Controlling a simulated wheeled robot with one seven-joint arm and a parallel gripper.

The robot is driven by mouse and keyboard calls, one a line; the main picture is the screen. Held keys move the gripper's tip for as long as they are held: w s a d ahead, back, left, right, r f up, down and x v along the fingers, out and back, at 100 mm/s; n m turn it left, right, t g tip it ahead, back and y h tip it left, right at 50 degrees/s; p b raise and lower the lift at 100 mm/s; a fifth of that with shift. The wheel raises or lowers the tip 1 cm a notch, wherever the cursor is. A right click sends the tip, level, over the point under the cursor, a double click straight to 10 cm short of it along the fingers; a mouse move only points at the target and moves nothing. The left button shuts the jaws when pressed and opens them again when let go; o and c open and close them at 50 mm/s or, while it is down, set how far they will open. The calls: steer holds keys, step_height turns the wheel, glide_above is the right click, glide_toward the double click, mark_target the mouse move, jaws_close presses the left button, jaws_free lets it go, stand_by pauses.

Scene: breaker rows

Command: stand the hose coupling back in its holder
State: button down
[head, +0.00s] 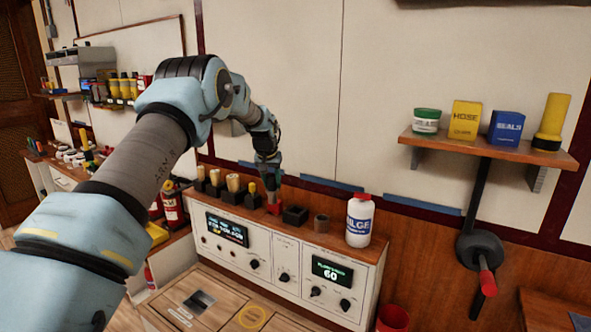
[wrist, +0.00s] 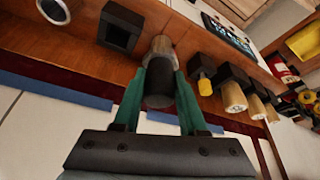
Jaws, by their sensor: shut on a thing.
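My gripper (head: 270,187) is above the back of the console's wooden top, pointing down. In the wrist view its green fingers (wrist: 162,85) are shut on a dark cylinder with a paler grey-brown end, which looks like the hose coupling (wrist: 160,76). I cannot tell whether the coupling touches the console top.
Wooden and yellow handles (head: 233,183) stand in black blocks left of the gripper. A short hollow cylinder (head: 321,223) and a white BILGE bottle (head: 359,220) stand to the right of the holder. A wall shelf (head: 487,146) with containers is farther right.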

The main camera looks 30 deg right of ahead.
steer(key=s+d+r+m, duration=0.1)
steer(key=s+d+r, duration=0.2)
steer(key=d, duration=0.4)
steer(key=shift+d+r, duration=0.2)
steer(key=shift+r, duration=0.15)
steer(key=shift+s, duration=0.1)
steer(key=shift+s+a, duration=0.1)
steer(key=shift+f+b, duration=1.4)
steer(key=shift+f, duration=1.5)
steer(key=shift+f, duration=0.15)
steer(key=shift+f+b, duration=1.25)
steer(key=shift+f, duration=1.1)
steer(key=shift+c, duration=1.9)
jaws_free()
steer(key=shift+f, duration=0.1)
